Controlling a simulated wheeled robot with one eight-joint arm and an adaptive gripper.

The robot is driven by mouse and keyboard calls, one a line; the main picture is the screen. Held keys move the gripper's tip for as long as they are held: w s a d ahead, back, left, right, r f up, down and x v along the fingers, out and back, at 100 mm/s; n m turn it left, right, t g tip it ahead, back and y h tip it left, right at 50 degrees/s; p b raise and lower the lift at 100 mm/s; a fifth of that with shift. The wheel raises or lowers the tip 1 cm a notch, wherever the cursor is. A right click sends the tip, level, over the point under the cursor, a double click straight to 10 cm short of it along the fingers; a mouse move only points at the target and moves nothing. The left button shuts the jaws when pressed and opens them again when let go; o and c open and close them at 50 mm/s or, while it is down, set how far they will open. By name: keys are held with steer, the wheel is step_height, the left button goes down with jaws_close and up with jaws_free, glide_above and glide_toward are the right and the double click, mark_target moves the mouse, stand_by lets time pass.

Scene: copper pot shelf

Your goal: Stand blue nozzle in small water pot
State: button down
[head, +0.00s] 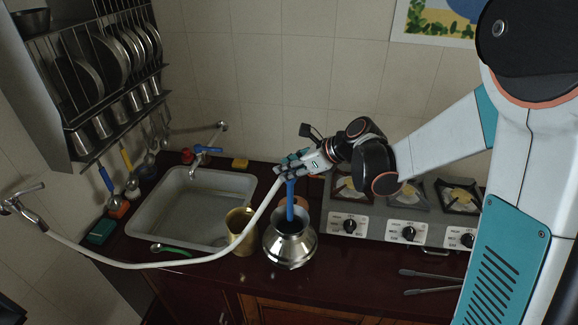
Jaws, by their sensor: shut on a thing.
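The blue nozzle (290,200) hangs roughly upright from my gripper (288,173), which is shut on its upper part. A white hose (205,259) runs from the gripper in a sagging curve to the tap at the left. The small water pot (289,247) is a silvery metal pot with a round belly and wide rim, standing on the dark red counter. The nozzle's lower end overlaps the pot's mouth in the view. How deep it reaches inside, and whether it touches the pot, cannot be told.
A brass cup (241,231) stands close left of the pot, beside the sink (187,207). Tongs (431,281) lie at the front right. A plate rack (95,75) hangs at upper left.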

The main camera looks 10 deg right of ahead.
steer(key=shift+f+b, duration=4.3)
steer(key=shift+f, duration=0.9)
steer(key=c, duration=1.2)
jaws_free()
glide_toward(289, 194)
steer(key=shift+w+d, duration=0.1)
steer(key=shift+d, duration=0.65)
